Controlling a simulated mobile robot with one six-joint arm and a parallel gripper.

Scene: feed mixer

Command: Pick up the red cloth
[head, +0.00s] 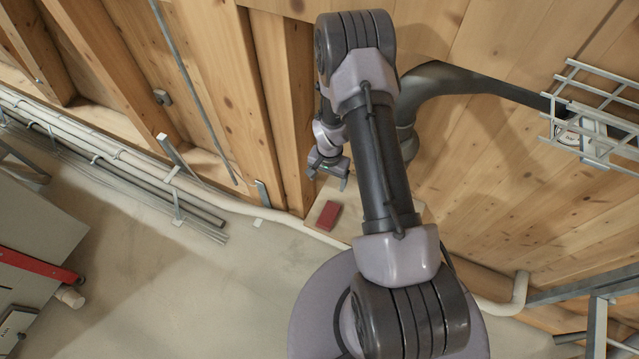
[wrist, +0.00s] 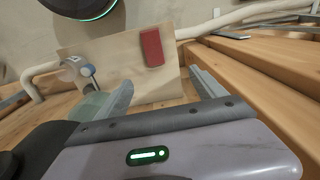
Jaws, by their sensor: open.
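The red cloth (head: 327,215) is a small folded dark-red rectangle. It lies flat on a pale wooden board (head: 346,228) beside my base. In the wrist view the cloth (wrist: 152,47) lies near the far right part of the board (wrist: 110,50), beyond my fingers. My gripper (head: 329,181) is above and behind the cloth in the head view, apart from it. In the wrist view my gripper (wrist: 165,95) has its fingers spread wide, with nothing between them. My arm hides the right part of the board in the head view.
A pale pipe (head: 260,212) runs along the wall foot. Wooden posts (head: 285,100) rise behind my gripper. A wire tray (head: 600,110) hangs at right. Open floor (head: 200,290) lies to the left.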

